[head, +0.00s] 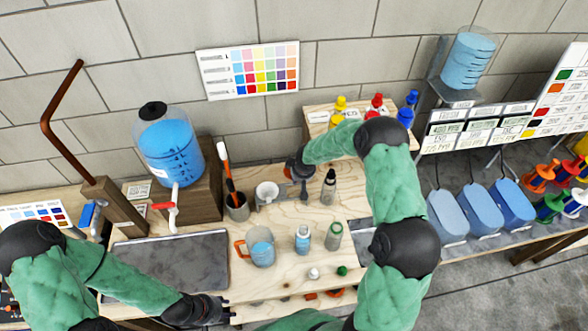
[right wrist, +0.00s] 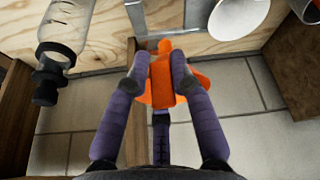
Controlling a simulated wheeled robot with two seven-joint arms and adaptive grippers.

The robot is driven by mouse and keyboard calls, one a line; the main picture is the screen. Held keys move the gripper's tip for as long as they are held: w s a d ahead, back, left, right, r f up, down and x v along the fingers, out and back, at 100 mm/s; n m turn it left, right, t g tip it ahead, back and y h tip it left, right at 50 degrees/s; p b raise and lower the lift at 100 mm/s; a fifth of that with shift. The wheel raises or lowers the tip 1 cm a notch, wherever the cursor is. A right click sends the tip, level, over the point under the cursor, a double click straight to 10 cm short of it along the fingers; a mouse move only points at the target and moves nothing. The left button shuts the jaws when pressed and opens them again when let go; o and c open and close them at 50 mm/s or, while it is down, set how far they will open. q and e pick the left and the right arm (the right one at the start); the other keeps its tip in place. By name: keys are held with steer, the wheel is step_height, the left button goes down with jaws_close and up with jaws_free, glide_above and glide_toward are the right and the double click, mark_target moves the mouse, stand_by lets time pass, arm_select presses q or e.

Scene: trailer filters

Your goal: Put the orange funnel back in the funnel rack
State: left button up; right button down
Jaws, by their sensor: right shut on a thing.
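The orange funnel (right wrist: 172,85) is held between the two fingers of my right gripper (right wrist: 163,72) in the right wrist view. The fingers cover part of it. In the head view my right gripper (head: 297,168) is over the back of the wooden bench, just right of a white funnel (head: 267,190), and the orange funnel is mostly hidden. A grey metal bracket (head: 270,206), seemingly the funnel rack, is beside that gripper. The white funnel shows top right in the wrist view (right wrist: 238,15). My left gripper (head: 226,308) is empty and looks open by the front edge.
A brush stands in a cup (head: 237,207) left of the white funnel. A dark-tipped bottle (head: 328,187) stands close right of my right gripper. A jug (head: 260,248) and small bottles stand in front. A blue tank (head: 168,150) is at left; a dark mat (head: 170,263) lies clear.

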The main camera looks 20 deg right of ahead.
mark_target(297, 198)
steer(key=shift+w+f, duration=0.25)
steer(key=shift+w, duration=0.05)
steer(key=shift+s+f+b, duration=0.1)
steer(key=shift+f+b, duration=1.4)
steer(key=shift+f, duration=1.25)
steer(key=shift+a+f+b, duration=0.25)
steer(key=shift+f+b, duration=0.7)
steer(key=shift+b, duration=0.45)
steer(key=shift+f+b, duration=0.8)
steer(key=shift+b, duration=0.2)
steer(key=shift+s+a+f+b, duration=0.1)
steer(key=shift+f+b, duration=0.4)
steer(key=shift+b, duration=0.65)
steer(key=c, duration=1)
jaws_free()
steer(key=shift+f, duration=0.1)
